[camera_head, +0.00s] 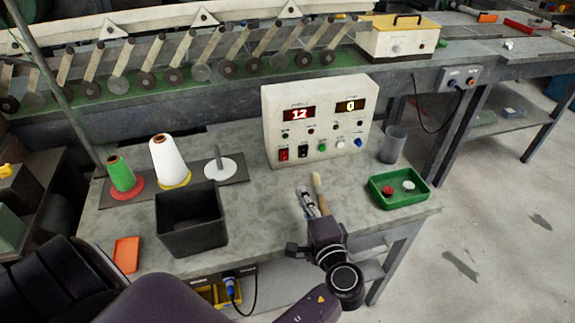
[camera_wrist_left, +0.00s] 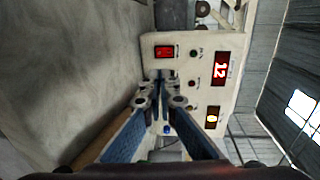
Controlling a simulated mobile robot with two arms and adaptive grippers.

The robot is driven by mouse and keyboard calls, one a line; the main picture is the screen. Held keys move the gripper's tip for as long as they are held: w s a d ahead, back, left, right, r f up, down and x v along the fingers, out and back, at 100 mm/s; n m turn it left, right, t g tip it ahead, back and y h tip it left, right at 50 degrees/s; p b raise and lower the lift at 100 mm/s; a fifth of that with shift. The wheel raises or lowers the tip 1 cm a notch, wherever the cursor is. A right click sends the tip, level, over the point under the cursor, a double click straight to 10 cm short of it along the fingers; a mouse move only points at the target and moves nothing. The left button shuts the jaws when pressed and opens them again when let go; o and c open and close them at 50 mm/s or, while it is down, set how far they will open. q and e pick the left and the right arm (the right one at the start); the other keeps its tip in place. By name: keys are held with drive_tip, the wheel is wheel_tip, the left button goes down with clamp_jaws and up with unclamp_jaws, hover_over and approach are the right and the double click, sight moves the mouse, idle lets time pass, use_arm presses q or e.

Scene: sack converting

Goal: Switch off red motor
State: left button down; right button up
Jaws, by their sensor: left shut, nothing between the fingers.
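My left gripper (camera_head: 305,196) is shut and empty, low in front of the box, apart from the red switch. In the left wrist view the fingertips (camera_wrist_left: 160,92) cover part of the panel's lower row. My right gripper is not in view.
A wooden-handled tool (camera_head: 319,190) lies right beside the left gripper. A green tray (camera_head: 399,188) and grey cup (camera_head: 392,145) stand to the right. A black bin (camera_head: 190,222) and thread cones (camera_head: 168,160) stand left. The bench before the red switch looks clear.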

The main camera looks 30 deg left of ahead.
sight(285, 159)
use_arm(q)
drive_tip(key=shift+w+a, duration=0.1)
drive_tip(key=p+x, duration=0.2)
drive_tip(key=x, duration=1)
drive_tip(key=shift+w+a+p, duration=0.2)
drive_tip(key=shift+a+p, duration=0.1)
drive_tip(key=shift+p, duration=0.05)
drive_tip(key=shift+w+a+f, duration=0.15)
drive_tip(key=shift+w+a, duration=0.2)
drive_tip(key=shift+a, duration=0.1)
